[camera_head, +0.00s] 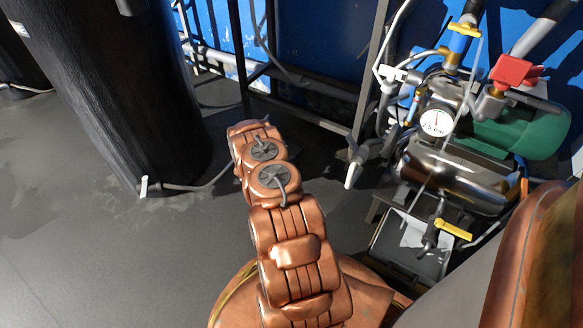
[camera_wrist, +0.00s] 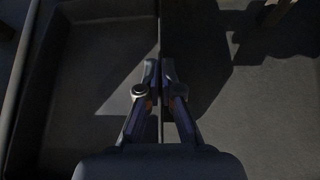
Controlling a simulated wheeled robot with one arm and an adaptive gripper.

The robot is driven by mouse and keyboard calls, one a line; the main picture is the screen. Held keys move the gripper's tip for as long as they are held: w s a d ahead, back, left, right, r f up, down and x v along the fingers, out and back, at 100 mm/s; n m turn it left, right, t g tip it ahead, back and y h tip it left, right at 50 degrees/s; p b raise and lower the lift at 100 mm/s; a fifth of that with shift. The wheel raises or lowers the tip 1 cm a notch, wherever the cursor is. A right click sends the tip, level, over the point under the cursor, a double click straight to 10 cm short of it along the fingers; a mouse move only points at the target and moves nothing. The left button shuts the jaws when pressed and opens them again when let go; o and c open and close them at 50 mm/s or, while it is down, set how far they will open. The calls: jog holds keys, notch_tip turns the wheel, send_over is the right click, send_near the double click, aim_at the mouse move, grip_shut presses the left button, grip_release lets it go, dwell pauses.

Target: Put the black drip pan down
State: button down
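In the wrist view my gripper (camera_wrist: 160,76) has its two fingers close together, one on each side of a thin dark wall. This wall is the right-hand edge of the black drip pan (camera_wrist: 80,125), whose wide inside fills the left half of that view, with a pale light patch on it. The fingers look shut on the rim. In the head view a dark open pan (camera_head: 388,258) shows below a yellow-handled valve (camera_head: 453,229), with light on its inside. My gripper cannot be made out in the head view. The gap between pan and floor is not clear.
A metal apparatus with a gauge (camera_head: 437,122) and a green tank (camera_head: 521,132) stands at the right. A large black cylinder (camera_head: 115,85) stands at the left, a thin hose at its foot. The grey floor (camera_head: 130,255) at lower left is clear.

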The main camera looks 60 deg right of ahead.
jog(key=shift+d, duration=0.5)
notch_tip(320, 180, down, 4)
jog(key=shift+d+r+b, duration=0.1)
jog(key=shift+b, duration=1.15)
jog(key=shift+r, duration=0.1)
jog(key=c, duration=1.3)
grip_release()
